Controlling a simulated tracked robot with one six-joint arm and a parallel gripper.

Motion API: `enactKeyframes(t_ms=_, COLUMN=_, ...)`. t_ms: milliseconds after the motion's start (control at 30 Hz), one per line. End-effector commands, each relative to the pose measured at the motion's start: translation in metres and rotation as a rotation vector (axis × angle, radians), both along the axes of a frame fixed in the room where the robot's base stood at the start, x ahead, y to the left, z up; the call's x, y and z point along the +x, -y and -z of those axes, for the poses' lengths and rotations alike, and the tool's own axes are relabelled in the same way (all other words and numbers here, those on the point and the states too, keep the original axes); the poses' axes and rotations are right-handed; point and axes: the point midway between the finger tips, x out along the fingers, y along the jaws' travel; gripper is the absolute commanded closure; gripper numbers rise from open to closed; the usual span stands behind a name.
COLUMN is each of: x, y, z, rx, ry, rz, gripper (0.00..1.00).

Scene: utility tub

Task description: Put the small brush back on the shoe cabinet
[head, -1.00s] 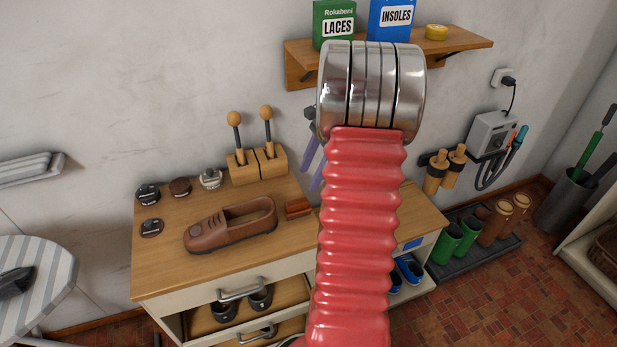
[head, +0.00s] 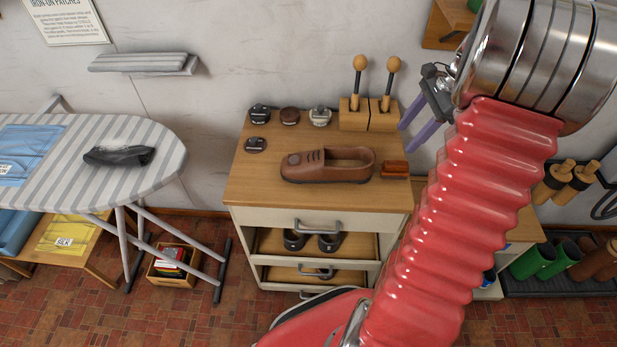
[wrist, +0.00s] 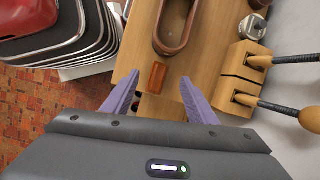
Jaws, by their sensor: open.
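A small reddish-brown block, which looks like the small brush (head: 395,169), lies on the shoe cabinet (head: 250,186) top near its right edge, just right of a brown shoe (head: 325,165). In the wrist view the brush (wrist: 157,76) shows between my fingertips in the picture, beyond them and apart from them. My gripper (head: 411,137) has two purple fingers, open and empty, above the cabinet's right edge. In the wrist view my gripper (wrist: 160,79) hides part of the cabinet's edge.
An open drawer (head: 270,240) holds dark shoes. An ironing board (head: 100,175) stands left. The cabinet top's front left is clear.

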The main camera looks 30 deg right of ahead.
Motion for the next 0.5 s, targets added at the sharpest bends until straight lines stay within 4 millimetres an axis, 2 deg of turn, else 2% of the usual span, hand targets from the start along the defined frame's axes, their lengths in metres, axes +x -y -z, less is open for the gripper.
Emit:
enactKeyframes(t_ms=33, x=0.004, y=-0.015, z=-0.01, rx=-0.027, ry=0.013, rz=-0.053, gripper=0.47)
enactKeyframes(t_ms=233, x=0.012, y=-0.073, z=-0.039, rx=-0.132, ry=0.064, rz=-0.28, gripper=0.47)
enactKeyframes(t_ms=500, x=0.008, y=-0.147, z=-0.071, rx=-0.271, ry=0.138, rz=-0.585, gripper=0.47)
